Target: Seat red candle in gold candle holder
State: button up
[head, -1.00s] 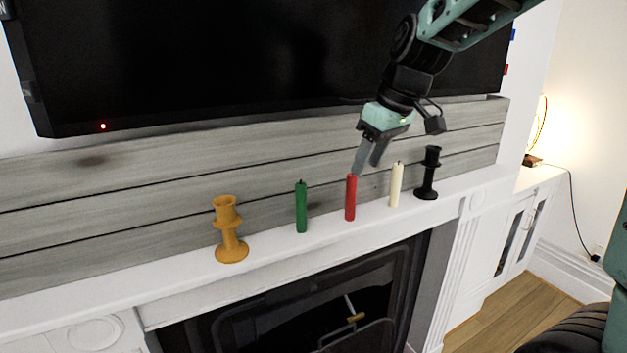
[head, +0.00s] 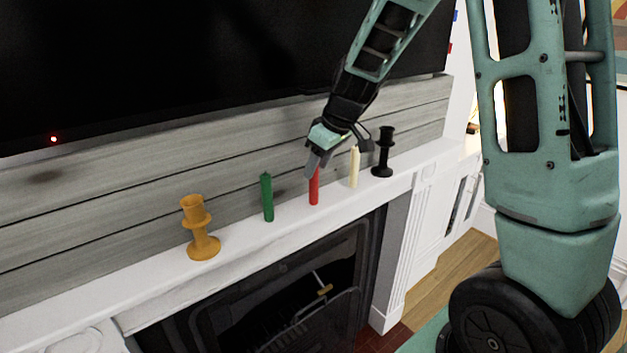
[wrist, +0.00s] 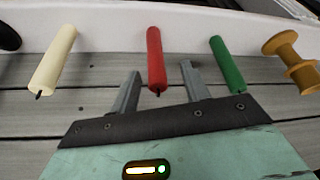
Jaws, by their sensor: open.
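The red candle (head: 314,190) stands upright on the white mantel, between the green and cream candles. My gripper (head: 315,168) is open at the top of the red candle and hides its upper end in the head view. In the wrist view the red candle (wrist: 155,55) shows between the two open fingers (wrist: 158,85), with its wick end near the fingertips and nothing gripped. The gold candle holder (head: 201,230) stands upright and empty at the left of the mantel; it also shows at the right edge of the wrist view (wrist: 292,62).
A green candle (head: 267,198) and a cream candle (head: 354,167) stand on either side of the red one. A black candle holder (head: 383,155) stands at the right. The grey plank wall and television (head: 200,60) are behind. The mantel (head: 120,300) is bare left of the gold holder.

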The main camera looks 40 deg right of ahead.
jog(key=p, duration=0.2)
send_over(314, 203)
jog(key=w, duration=0.1)
jog(key=shift+d+f, duration=0.15)
jog(key=shift+f, duration=1.1)
jog(key=shift+d+f, duration=0.15)
jog(key=shift+f, duration=1.1)
grip_shut()
